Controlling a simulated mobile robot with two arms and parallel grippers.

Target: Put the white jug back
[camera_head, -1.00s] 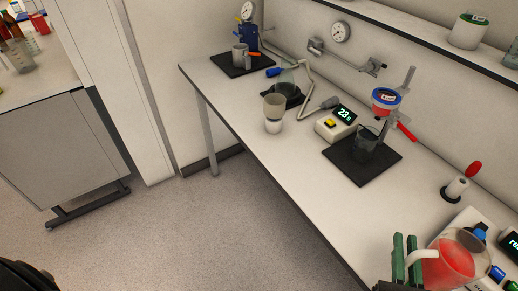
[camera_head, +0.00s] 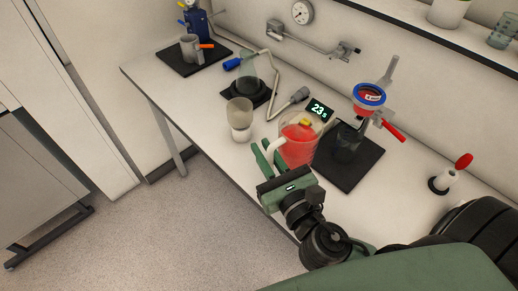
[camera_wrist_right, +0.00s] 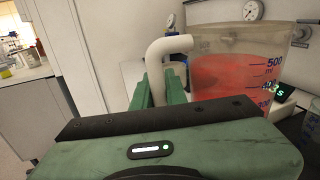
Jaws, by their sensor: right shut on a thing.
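My right gripper (camera_head: 266,153) is shut on the white handle of a clear jug (camera_head: 297,146) with red liquid in it. In the head view the jug is over or at the bench's front part and hides much of the yellow-buttoned timer. I cannot tell whether its base touches the bench. My left gripper is not in view.
The floor in front is clear.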

